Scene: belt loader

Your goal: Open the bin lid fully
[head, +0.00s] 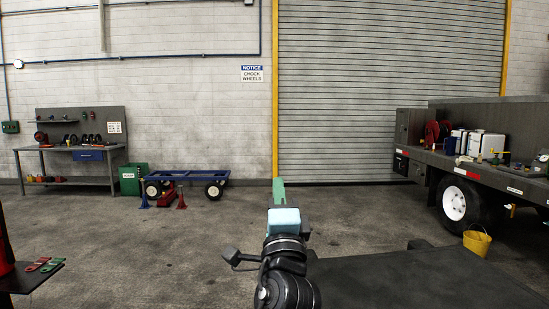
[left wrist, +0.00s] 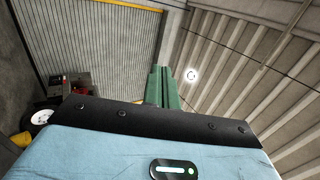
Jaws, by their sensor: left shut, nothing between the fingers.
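A green bin (head: 133,179) with a small white label stands on the floor at the left, beside the workbench. It is small and far off, and I cannot tell where its lid is. My left gripper (head: 279,190) points up and forward in the middle of the head view, well to the right of the bin and much nearer to me. Its green fingers are together with nothing between them. They also show shut in the left wrist view (left wrist: 162,88), against the shutter, wall and roof. The bin is not visible there. My right gripper is not in view.
A workbench (head: 70,155) and a blue cart (head: 187,176) flank the bin. Red and blue stands are in front of the cart. A truck bed (head: 470,170) and yellow bucket (head: 477,241) are at right. A dark flat surface (head: 430,280) fills the lower right. Open floor lies left of centre.

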